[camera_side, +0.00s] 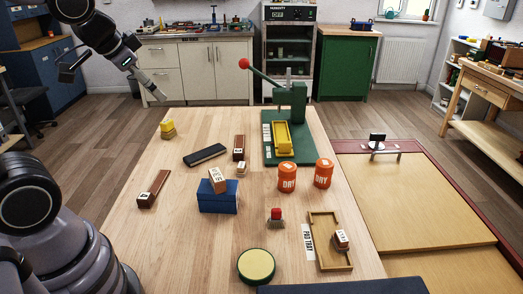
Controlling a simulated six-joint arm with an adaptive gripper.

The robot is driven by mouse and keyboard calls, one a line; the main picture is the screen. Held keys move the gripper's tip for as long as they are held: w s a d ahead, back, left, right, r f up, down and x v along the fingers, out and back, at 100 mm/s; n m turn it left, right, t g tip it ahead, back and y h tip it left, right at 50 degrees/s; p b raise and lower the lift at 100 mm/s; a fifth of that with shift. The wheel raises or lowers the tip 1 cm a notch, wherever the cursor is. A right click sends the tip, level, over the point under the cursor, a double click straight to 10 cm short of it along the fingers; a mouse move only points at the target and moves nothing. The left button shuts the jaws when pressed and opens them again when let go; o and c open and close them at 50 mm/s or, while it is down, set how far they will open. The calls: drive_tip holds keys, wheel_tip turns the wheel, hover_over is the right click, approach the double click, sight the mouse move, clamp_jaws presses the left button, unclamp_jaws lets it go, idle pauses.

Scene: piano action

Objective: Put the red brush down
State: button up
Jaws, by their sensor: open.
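A small red-topped piece with a grey-brown underside, which looks like the red brush (275,214), stands on the wooden table (180,240), near the middle front. It is upright, and nothing holds it. My gripper (112,85) is at the upper left, high up and beyond the table's left edge. Its fingers are spread apart with nothing between them. It is far from the red brush.
A blue block (218,203) with a wooden piece on top, orange tubs (287,178), a parts tray (318,257) and a round yellow-topped pad (256,266) surround the brush. A green press (291,110) stands at the back. The left front tabletop is clear.

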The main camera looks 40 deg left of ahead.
drive_tip(key=s+d+r+n+g+h, duration=0.1)
drive_tip(key=s+d, duration=0.2)
drive_tip(key=s, duration=0.7)
drive_tip(key=shift+d+r+h, duration=0.2)
drive_tip(key=shift+r+h, duration=0.05)
drive_tip(key=shift+h, duration=0.05)
